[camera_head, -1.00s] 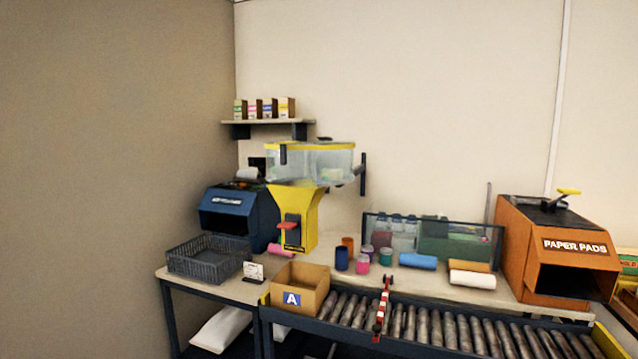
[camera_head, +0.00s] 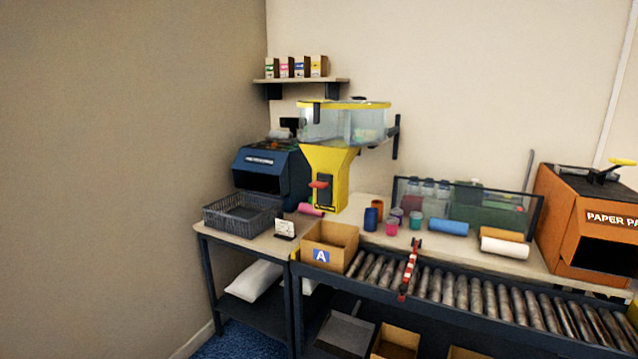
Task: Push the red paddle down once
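The red paddle (camera_head: 318,185) sticks out from a dark slot on the front of a yellow dispenser (camera_head: 340,165). The dispenser has a clear hopper (camera_head: 345,122) with a yellow rim on top. An open cardboard box marked A (camera_head: 321,256) stands below and in front of the dispenser, at the left end of the roller conveyor. Neither of my grippers is in view.
A dark wire basket (camera_head: 240,214) and a small white card (camera_head: 285,228) are on the left table. A roller conveyor (camera_head: 460,292) runs right, with a red-and-white striped bar (camera_head: 409,270) across it. An orange PAPER PADS machine (camera_head: 590,225) stands at right. Blue floor shows at lower left.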

